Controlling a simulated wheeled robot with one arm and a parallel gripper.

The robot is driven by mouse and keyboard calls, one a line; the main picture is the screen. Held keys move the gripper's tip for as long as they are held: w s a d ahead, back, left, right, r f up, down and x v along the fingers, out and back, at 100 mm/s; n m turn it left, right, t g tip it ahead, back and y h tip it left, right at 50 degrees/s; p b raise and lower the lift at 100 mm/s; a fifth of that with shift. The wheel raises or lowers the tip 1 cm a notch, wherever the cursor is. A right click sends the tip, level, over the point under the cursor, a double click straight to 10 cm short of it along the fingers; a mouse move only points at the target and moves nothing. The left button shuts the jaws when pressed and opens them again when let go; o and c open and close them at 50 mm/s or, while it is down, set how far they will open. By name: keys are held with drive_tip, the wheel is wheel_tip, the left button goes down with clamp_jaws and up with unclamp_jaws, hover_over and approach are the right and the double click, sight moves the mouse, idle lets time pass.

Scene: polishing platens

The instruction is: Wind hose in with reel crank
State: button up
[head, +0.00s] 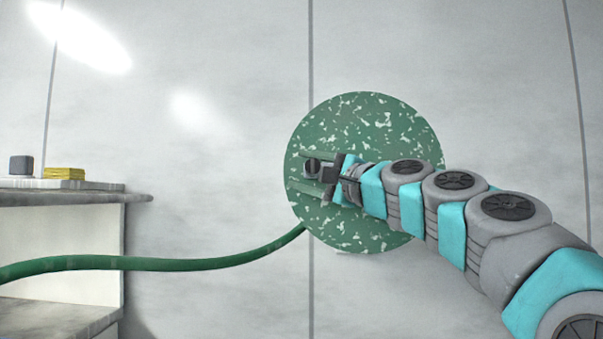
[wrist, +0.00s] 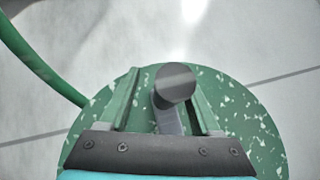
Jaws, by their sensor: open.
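The reel (head: 380,125) is a green disc with white speckles against the pale wall. The green hose (head: 200,263) runs from its lower left edge, sagging off to the left; it also shows at upper left in the wrist view (wrist: 38,62). The crank knob (head: 312,167) is dark and round, on the left part of the disc. In the wrist view the knob (wrist: 175,83) stands on a grey crank arm (wrist: 168,118). My gripper (head: 304,171) is open, its two green fingers either side of the knob. Whether a finger touches it I cannot tell.
A pale counter (head: 75,198) stands at the left, with a grey block (head: 21,165) and a yellow block (head: 64,174) on top. The wall (head: 210,150) between counter and reel is bare apart from panel seams. My arm covers the reel's right side.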

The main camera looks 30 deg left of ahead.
drive_tip(key=b+v, duration=0.1)
drive_tip(key=v, duration=0.5)
drive_tip(key=shift+d+f, duration=0.25)
drive_tip(key=shift+d, duration=0.05)
drive_tip(key=shift+s, duration=0.2)
